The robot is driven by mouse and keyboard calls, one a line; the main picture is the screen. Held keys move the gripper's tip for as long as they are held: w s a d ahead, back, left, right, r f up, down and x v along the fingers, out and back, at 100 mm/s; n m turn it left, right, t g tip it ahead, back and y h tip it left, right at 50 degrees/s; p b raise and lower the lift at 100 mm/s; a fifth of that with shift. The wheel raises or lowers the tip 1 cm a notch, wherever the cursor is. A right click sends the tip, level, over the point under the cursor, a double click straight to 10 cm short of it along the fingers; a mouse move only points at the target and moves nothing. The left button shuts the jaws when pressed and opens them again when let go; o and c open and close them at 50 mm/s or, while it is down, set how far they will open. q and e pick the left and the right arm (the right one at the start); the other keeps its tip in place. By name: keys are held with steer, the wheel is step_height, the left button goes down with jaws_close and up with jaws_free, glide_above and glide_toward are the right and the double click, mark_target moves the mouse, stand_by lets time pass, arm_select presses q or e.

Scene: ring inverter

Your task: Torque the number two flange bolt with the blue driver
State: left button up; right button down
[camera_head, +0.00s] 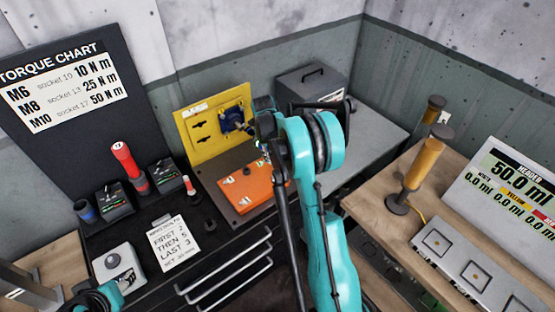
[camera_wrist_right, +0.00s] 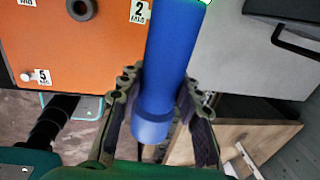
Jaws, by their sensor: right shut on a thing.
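In the right wrist view, my right gripper (camera_wrist_right: 160,90) is shut on the blue driver (camera_wrist_right: 172,60), with a ribbed finger on each side. The driver's far end runs out of the top of the view, so its tip is hidden. The orange flange plate (camera_wrist_right: 60,45) lies beyond, with a "2" label (camera_wrist_right: 139,12) close to the left of the driver. A white bolt (camera_wrist_right: 28,77) sits by the "5" label. My left gripper (camera_head: 97,297) shows only partly at the lower left.
A yellow panel (camera_head: 200,130) stands behind the plate, with a grey lidded case (camera_head: 310,88) beyond. A red driver (camera_head: 127,160) stands at a charger on the left. A card (camera_head: 174,242) reads first 2, then 5, last 3. A yellow cylinder (camera_head: 425,163) stands on the right bench.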

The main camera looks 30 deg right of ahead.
mark_target(256, 143)
steer(key=shift+w+a, duration=0.1)
steer(key=shift+w, duration=1)
steer(key=shift+r, duration=0.1)
